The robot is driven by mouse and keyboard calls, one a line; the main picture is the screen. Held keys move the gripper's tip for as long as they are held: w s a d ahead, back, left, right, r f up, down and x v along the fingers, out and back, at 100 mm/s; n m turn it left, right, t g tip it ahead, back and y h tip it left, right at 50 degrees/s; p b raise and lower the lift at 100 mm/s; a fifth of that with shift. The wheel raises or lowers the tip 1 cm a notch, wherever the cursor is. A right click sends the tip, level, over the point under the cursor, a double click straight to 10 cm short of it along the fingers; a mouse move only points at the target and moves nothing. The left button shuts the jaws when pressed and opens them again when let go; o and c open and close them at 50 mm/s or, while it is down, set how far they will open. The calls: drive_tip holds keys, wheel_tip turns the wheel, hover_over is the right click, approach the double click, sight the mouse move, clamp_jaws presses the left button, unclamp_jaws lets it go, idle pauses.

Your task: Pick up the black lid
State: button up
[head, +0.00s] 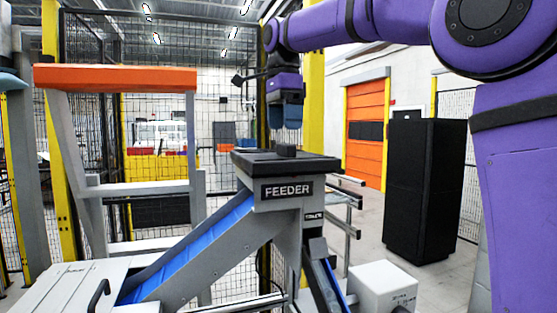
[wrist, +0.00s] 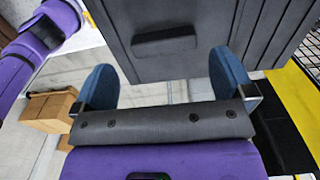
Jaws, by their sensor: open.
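The black lid (head: 262,163) lies flat on top of the grey feeder (head: 262,203), with a small raised block handle (head: 286,150) on it. In the wrist view the lid (wrist: 225,25) fills the upper middle as a dark panel, and its handle (wrist: 164,41) shows beyond the fingertips. My gripper (head: 286,118) hangs above the lid, pointing down, with a visible gap to the handle. In the wrist view its two blue fingers (wrist: 165,80) are wide apart with nothing between them.
A blue chute (head: 200,245) slopes down left from the feeder. An orange-topped grey frame (head: 115,78) stands to the left. A tall black cabinet (head: 425,190) stands at the right. Cardboard boxes (wrist: 48,110) show at the left of the wrist view.

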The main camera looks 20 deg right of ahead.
sight(286, 146)
drive_tip(key=shift+w+d+f, duration=0.1)
drive_tip(key=shift+d+f, duration=0.05)
drive_tip(key=shift+f, duration=1.3)
drive_tip(key=shift+w+d+f, duration=0.1)
drive_tip(key=shift+d+f, duration=0.05)
drive_tip(key=shift+f, duration=1.3)
drive_tip(key=shift+c, duration=0.2)
